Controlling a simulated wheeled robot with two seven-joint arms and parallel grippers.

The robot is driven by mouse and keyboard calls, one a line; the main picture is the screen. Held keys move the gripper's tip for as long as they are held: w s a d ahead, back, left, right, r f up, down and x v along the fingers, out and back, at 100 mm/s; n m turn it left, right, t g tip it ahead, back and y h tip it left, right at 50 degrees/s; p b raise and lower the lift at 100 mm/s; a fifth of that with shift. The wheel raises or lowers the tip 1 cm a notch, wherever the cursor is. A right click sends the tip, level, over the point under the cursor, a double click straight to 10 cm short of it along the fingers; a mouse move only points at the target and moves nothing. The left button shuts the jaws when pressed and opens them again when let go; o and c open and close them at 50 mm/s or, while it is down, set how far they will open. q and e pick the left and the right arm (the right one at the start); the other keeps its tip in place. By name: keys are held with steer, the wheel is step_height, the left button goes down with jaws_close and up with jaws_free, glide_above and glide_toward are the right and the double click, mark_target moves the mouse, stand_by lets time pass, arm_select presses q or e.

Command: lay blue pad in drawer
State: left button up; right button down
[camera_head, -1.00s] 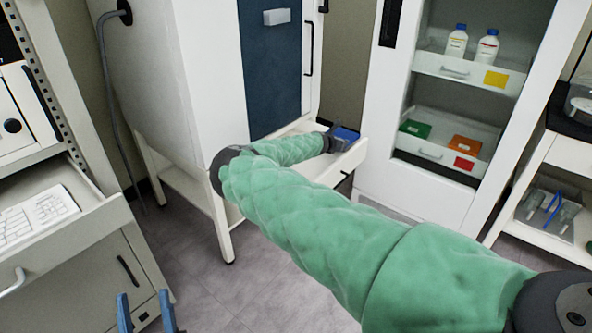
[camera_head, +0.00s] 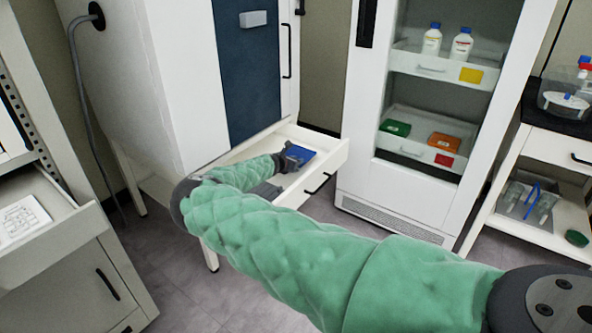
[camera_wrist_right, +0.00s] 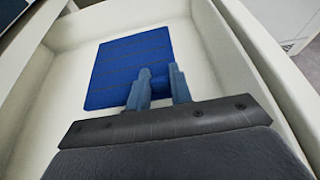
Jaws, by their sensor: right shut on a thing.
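The blue pad (camera_head: 303,152) is inside the open white drawer (camera_head: 322,170) under the blue-fronted cabinet. In the right wrist view the pad (camera_wrist_right: 120,65) appears flat, over or on the drawer floor (camera_wrist_right: 60,80); I cannot tell if it touches. My right gripper (camera_head: 290,158) reaches into the drawer. In the wrist view its blue fingers (camera_wrist_right: 160,88) are shut on the pad's near right edge. My green-sleeved right arm covers part of the drawer's left side. My left gripper is out of view.
The drawer's side wall (camera_wrist_right: 235,60) is close to the right of the gripper. A white cabinet (camera_head: 400,205) with bottles and coloured items on shelves stands right of the drawer. A bench drawer (camera_head: 50,240) is open at left. Grey floor lies between.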

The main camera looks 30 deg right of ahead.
mark_target(296, 175)
step_height(296, 175, down, 4)
steer(key=shift+b, duration=0.35)
steer(key=shift+f, duration=0.15)
steer(key=c, duration=1.3)
jaws_free()
steer(key=shift+o, duration=0.2)
